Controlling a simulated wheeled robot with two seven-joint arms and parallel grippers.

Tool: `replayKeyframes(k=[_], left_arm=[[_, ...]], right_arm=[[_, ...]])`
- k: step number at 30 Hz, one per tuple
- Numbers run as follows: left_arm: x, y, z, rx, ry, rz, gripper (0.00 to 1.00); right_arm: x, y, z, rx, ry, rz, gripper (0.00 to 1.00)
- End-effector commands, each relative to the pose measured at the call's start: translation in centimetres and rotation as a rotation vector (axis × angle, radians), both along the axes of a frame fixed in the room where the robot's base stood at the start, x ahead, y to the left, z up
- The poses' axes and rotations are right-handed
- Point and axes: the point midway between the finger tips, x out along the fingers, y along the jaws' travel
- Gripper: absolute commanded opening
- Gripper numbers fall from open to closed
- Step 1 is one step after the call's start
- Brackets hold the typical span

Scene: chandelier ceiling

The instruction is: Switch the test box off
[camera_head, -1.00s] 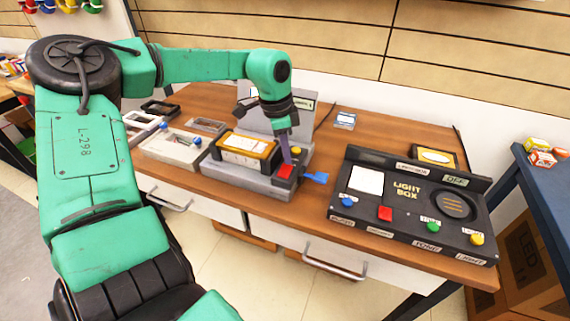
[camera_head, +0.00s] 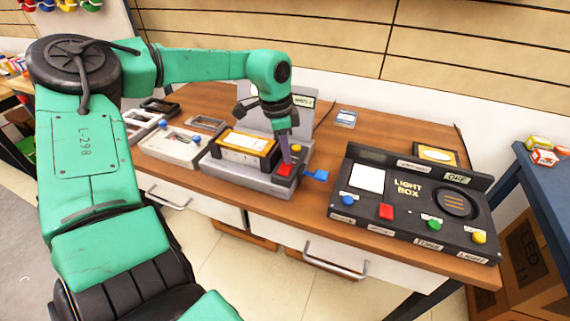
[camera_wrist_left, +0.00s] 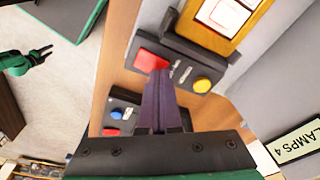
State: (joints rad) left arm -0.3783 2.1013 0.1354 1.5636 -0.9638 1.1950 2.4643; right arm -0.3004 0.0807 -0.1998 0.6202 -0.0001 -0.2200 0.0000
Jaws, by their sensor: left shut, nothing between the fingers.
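A grey box (camera_head: 240,181) stands on the wooden table and holds a yellow-and-black framed unit (camera_head: 249,143). The red button (camera_wrist_left: 150,61) and yellow button (camera_wrist_left: 203,85) also show in the left wrist view. My left gripper (camera_head: 287,160) points down, shut and empty. Its fingertips (camera_wrist_left: 160,73) overlap the edge of the red button in the wrist view; I cannot tell whether they touch it. My right gripper is out of view.
A black light box (camera_head: 408,239) with several coloured buttons and an "OFF" sign (camera_head: 457,179) stands to the right. A pale grey box (camera_head: 166,150) stands to the left. A small card (camera_head: 345,118) lies behind. Bare tabletop (camera_head: 280,214) runs along the front.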

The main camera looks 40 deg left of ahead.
Motion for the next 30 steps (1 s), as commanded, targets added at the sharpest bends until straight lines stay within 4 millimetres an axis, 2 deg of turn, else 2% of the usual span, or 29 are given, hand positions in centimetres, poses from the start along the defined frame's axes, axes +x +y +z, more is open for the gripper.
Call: replayKeyframes(k=[20, 30], left_arm=[[0.0, 0.0, -0.8, 0.000, 0.001, 0.000, 0.00], [0.0, 0.0, 2.4, 0.001, 0.001, 0.000, 0.00]], right_arm=[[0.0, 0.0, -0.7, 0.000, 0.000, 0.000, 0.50], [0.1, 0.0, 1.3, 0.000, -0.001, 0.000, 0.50]])
